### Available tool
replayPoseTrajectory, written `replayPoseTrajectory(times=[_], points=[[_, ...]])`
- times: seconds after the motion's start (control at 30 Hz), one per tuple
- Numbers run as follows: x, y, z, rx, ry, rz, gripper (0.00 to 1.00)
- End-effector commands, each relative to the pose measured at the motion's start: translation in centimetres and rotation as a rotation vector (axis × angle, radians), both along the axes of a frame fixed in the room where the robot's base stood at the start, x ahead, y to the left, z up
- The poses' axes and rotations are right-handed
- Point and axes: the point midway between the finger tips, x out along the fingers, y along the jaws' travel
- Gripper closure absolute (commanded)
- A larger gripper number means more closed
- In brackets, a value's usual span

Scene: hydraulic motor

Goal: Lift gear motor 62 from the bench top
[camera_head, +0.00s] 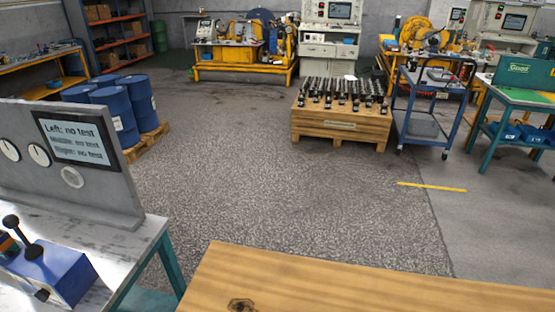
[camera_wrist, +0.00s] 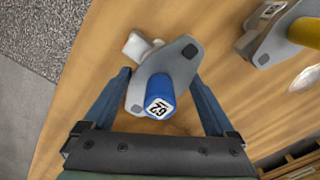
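In the wrist view, a gear motor (camera_wrist: 162,88) stands on the wooden bench top (camera_wrist: 105,45). It has a grey flange and a blue cylinder whose white end label appears to read 62, turned over. My gripper (camera_wrist: 160,74) is open, with one blue finger on each side of this motor. The fingers lie close to the flange edges; I cannot tell whether they touch it. In the head view, a near part of a wooden bench top (camera_head: 370,290) shows, but neither the gear motor nor my gripper is visible there.
A second motor with a yellow cylinder (camera_wrist: 305,32) and a numbered label stands at the upper right in the wrist view. A pale metal piece (camera_wrist: 303,80) lies below it. The bench edge runs along the left. The head view shows a grey test stand (camera_head: 100,185) at left.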

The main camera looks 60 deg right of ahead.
Motion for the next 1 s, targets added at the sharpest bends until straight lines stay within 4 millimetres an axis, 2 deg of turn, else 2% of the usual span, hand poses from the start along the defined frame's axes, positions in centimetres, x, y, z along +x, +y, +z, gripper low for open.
replayPoseTrajectory(times=[0.03,0.3,0.67,0.77,1.0], points=[[0.0,0.0,0.0,0.001,0.001,0.0,0.54],[0.0,0.0,0.0,0.0,0.001,0.0,1.0],[0.1,-0.1,0.6,-0.003,-0.003,0.0,1.0],[0.2,-0.1,1.7,-0.004,-0.004,0.0,1.0],[0.2,-0.1,5.8,-0.005,-0.006,0.001,1.0]])
